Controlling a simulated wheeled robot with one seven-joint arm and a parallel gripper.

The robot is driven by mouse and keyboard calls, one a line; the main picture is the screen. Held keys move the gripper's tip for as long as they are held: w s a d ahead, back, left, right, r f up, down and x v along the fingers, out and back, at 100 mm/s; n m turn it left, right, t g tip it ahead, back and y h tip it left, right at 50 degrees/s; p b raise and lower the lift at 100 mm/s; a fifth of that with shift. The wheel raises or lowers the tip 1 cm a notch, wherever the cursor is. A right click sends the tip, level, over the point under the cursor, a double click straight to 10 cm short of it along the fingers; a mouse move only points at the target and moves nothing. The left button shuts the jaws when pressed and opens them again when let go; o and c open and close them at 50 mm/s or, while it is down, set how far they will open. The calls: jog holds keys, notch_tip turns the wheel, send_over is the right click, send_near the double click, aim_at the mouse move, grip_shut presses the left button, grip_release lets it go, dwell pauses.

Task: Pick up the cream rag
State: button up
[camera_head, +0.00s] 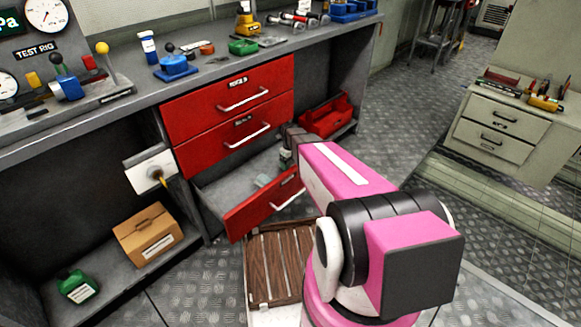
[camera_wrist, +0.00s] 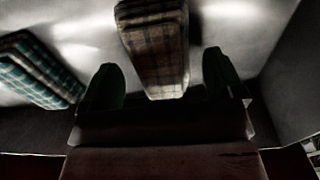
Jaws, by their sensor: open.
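The cream rag (camera_wrist: 155,35) is a folded plaid cloth, brownish cream in the dim light, on the pale drawer floor at the top middle of the wrist view. My gripper (camera_wrist: 160,62) is open, with one dark finger to each side of the rag's near end. I cannot tell whether the fingers touch it. A second folded cloth, teal plaid (camera_wrist: 38,70), lies to the left, outside the fingers. In the head view the lowest red drawer (camera_head: 262,207) is pulled open, and my gripper (camera_head: 288,150) is over its far right part, mostly hidden by my pink arm.
The drawer's side wall (camera_wrist: 290,70) rises close on the right in the wrist view. Two red drawers above (camera_head: 228,98) are shut. A red toolbox (camera_head: 326,117) stands right of the drawers. A cardboard box (camera_head: 147,235) sits on the low shelf. A slatted wooden piece (camera_head: 278,265) lies below the drawer.

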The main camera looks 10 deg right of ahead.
aim_at(291, 162)
jog(key=c, duration=1)
notch_tip(291, 162, up, 10)
jog(key=o, duration=0.4)
jog(key=c, duration=0.3)
jog(key=shift+r, duration=0.1)
